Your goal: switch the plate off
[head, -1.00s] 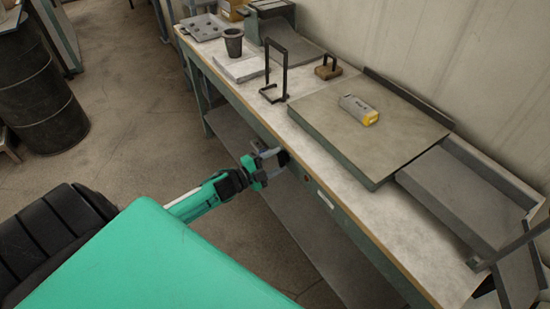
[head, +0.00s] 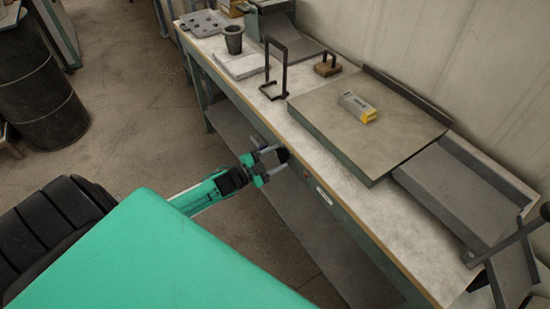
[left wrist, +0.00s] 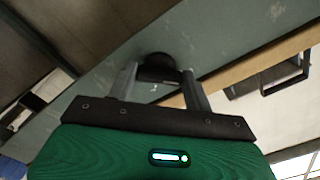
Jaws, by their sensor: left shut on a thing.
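A black knob (head: 283,156) sits on the green front rail of the bench. My left gripper (head: 273,157) comes in from the left and is shut on this knob. In the left wrist view the round dark knob (left wrist: 158,67) is between the two grey fingers of the gripper (left wrist: 160,84). A flat grey plate (head: 345,137) lies on the bench top above and to the right. The knob's pointer or marking cannot be made out. My right gripper is not in view.
A grey and yellow box (head: 357,107) lies on the plate. A black wire stand (head: 287,70), a wooden block with a handle (head: 327,67) and a dark cup (head: 233,40) stand on the bench. A grey tray (head: 455,190) is at the right.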

